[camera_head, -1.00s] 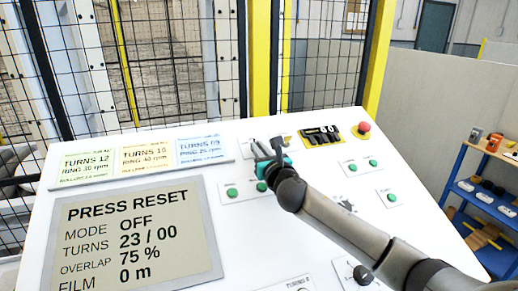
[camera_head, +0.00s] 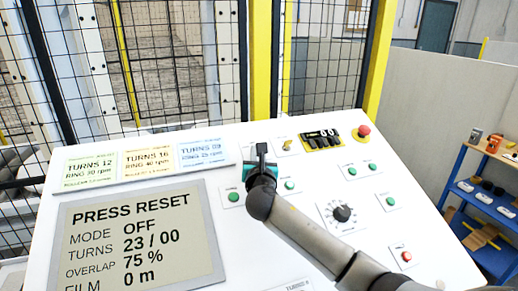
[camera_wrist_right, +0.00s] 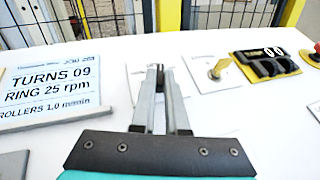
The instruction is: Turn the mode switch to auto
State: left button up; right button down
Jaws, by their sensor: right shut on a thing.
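My right gripper (camera_head: 262,150) is over a white plate near the top middle of the sloped panel. In the right wrist view its fingers (camera_wrist_right: 157,75) are close together, shut on a small dark piece that looks like the handle of a switch. This switch, apparently the mode switch (camera_wrist_right: 155,73), is mostly hidden by the fingers, and its plate's lettering is too small to read. The display (camera_head: 135,240) reads PRESS RESET, MODE OFF and TURNS 23 / 00. My left gripper is not in view.
A yellow key-like switch (camera_wrist_right: 218,68) is just right of the fingers. Beyond it are a black counter block (camera_head: 321,138) and a red button (camera_head: 364,131). Green buttons (camera_head: 289,185) and a black dial (camera_head: 342,213) lie below. Job cards (camera_head: 203,151) are to the left.

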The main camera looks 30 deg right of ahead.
jog(key=m+g+h, duration=0.1)
jog(key=m, duration=0.1)
jog(key=m+g+h+p, duration=0.1)
jog(key=m+g+h, duration=0.1)
jog(key=shift+w+a+r, duration=0.15)
jog(key=shift+w+a, duration=0.05)
jog(key=shift+a, duration=0.15)
jog(key=shift+w+m+g+h+p, duration=0.1)
jog(key=shift+m+g+h+p, duration=0.35)
jog(key=shift+m+g+h, duration=0.65)
jog(key=shift+m+g, duration=0.4)
jog(key=shift+m, duration=0.1)
jog(key=c, duration=0.9)
grip_release()
jog(key=v, duration=1.5)
jog(key=shift+a, duration=0.15)
